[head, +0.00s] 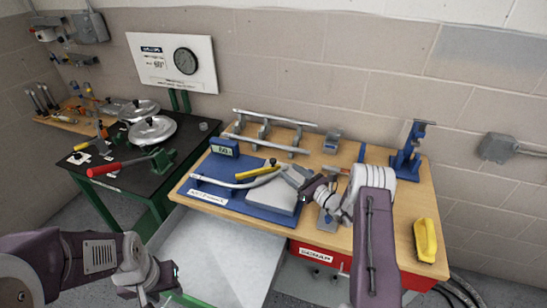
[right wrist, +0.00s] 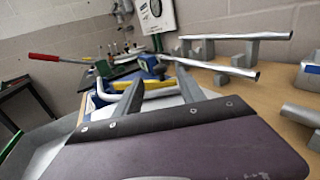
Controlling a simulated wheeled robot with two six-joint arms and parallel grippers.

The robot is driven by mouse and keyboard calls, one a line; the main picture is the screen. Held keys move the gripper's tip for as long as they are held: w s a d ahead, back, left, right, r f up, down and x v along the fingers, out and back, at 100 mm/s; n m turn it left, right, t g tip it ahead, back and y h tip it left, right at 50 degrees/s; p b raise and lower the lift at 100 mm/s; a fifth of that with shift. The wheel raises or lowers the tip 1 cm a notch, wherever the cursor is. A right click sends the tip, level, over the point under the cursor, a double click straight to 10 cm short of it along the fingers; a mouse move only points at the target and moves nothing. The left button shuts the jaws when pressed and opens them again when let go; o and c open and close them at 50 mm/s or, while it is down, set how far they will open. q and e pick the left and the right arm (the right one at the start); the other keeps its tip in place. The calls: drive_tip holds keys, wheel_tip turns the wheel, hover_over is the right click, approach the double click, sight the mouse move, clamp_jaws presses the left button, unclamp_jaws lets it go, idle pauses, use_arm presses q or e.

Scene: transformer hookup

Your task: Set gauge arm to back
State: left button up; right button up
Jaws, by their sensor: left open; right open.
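A yellow bar with a dark knob near its right end, which looks like the gauge arm (head: 254,173), lies over a blue bending fixture (head: 225,203) on the wooden bench. A bent light tube (head: 228,184) runs along the fixture beside it. My right gripper (head: 283,174) is open over the fixture near the yellow bar's right end. In the right wrist view its two grey fingers (right wrist: 160,72) are spread, with the yellow bar (right wrist: 158,86) showing between and beyond them. I cannot tell whether they touch it. My left gripper (head: 172,274) is open and empty, low at the front left.
A blue digital display (head: 224,148) stands behind the fixture. A rack with metal tubes (head: 268,132) is at the back. A blue stand (head: 409,150) and yellow block (head: 425,240) are at the right. A black table (head: 110,175) with a red-handled lever is at the left.

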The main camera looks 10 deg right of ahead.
sight(273, 159)
drive_tip(key=x, duration=0.5)
drive_tip(key=f+p+x, duration=0.1)
drive_tip(key=x, duration=0.2)
drive_tip(key=shift+w+a, duration=0.15)
drive_tip(key=shift+w, duration=0.15)
drive_tip(key=shift+w+a+r, duration=0.25)
drive_tip(key=shift+w+a, duration=0.1)
drive_tip(key=shift+w, duration=0.1)
drive_tip(key=shift+w+f, duration=0.15)
drive_tip(key=shift+w, duration=0.15)
drive_tip(key=shift+s, duration=0.1)
clamp_jaws()
use_arm(q)
drive_tip(key=shift+w+a+r, duration=0.2)
drive_tip(key=shift+w+r, duration=0.05)
drive_tip(key=shift+w, duration=0.2)
